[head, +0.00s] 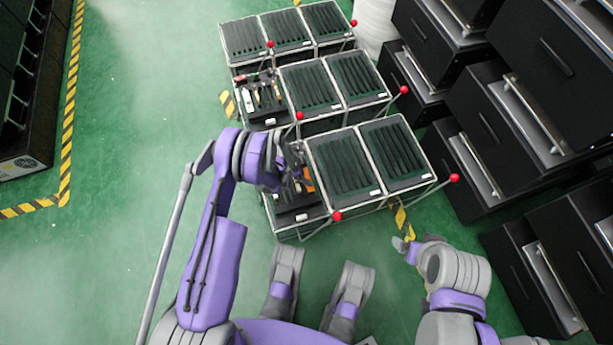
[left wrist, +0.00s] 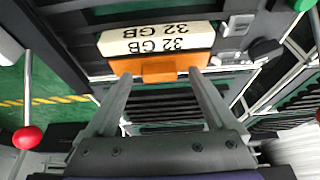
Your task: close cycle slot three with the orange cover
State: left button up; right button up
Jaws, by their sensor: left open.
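In the left wrist view, the orange cover (left wrist: 158,69) lies against a white block marked "32 GB" (left wrist: 158,40). My left gripper's two fingers (left wrist: 160,78) are apart, with their tips at the near edge of the orange cover; whether they touch it I cannot tell. In the head view, my left gripper (head: 297,180) reaches over the open left bay of the front fixture, and a bit of the orange cover (head: 308,178) shows beside it. The slot under it is mostly hidden. My right gripper (head: 405,248) hangs right of the front fixture, its opening unclear.
The front fixture has two black ribbed panels (head: 342,163) and red-knobbed levers (head: 337,216). Another fixture behind has an open bay (head: 262,95). Black drawer units (head: 520,110) crowd the right. Green floor (head: 140,110) is clear on the left.

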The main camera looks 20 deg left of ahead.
pick_arm(q)
jog(key=shift+c, duration=0.2)
jog(key=c, duration=1.4)
